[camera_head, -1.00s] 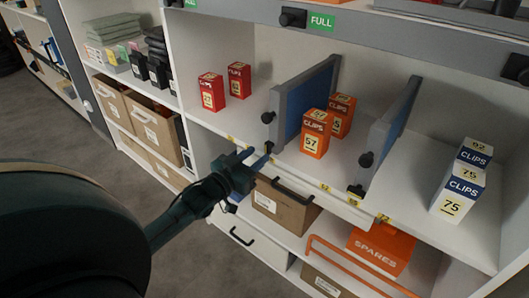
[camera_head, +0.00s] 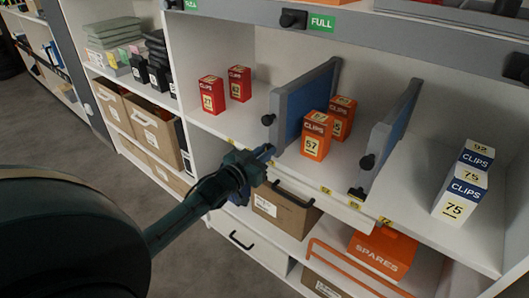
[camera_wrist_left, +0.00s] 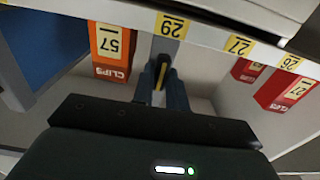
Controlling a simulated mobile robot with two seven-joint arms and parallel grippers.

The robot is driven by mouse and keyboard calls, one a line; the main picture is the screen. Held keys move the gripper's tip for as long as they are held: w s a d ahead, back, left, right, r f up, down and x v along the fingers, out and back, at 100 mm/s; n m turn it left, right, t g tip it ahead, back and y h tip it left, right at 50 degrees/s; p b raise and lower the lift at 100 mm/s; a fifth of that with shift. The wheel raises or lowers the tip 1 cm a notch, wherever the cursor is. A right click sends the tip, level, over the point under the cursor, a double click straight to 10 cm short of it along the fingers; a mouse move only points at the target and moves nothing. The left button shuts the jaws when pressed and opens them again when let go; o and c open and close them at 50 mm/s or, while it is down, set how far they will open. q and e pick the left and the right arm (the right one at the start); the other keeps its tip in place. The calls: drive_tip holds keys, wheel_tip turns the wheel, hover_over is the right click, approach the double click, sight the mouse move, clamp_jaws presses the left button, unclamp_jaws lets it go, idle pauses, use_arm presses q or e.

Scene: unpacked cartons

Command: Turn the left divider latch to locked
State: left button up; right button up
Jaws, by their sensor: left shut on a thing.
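The left divider (camera_head: 305,105) is a blue panel in a grey frame, standing upright on the white shelf. A dark round knob (camera_head: 268,119) sits on its front edge. My left gripper (camera_head: 265,153) is at the foot of that front edge and covers the left divider latch in the head view. In the left wrist view, which looks upside down, the gripper's two fingers (camera_wrist_left: 162,85) are closed together on the small dark latch (camera_wrist_left: 162,64) below the grey divider edge. Which way the latch points is mostly hidden by the fingers. My right gripper is not in view.
Orange clip boxes (camera_head: 316,136) stand between the left divider and the right divider (camera_head: 390,135), which has its own latch (camera_head: 357,193). Red boxes (camera_head: 212,94) stand left, white-blue boxes (camera_head: 460,190) right. A cardboard carton (camera_head: 285,208) and an orange SPARES bin (camera_head: 382,252) are below.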

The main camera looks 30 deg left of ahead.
use_arm(q)
clamp_jaws()
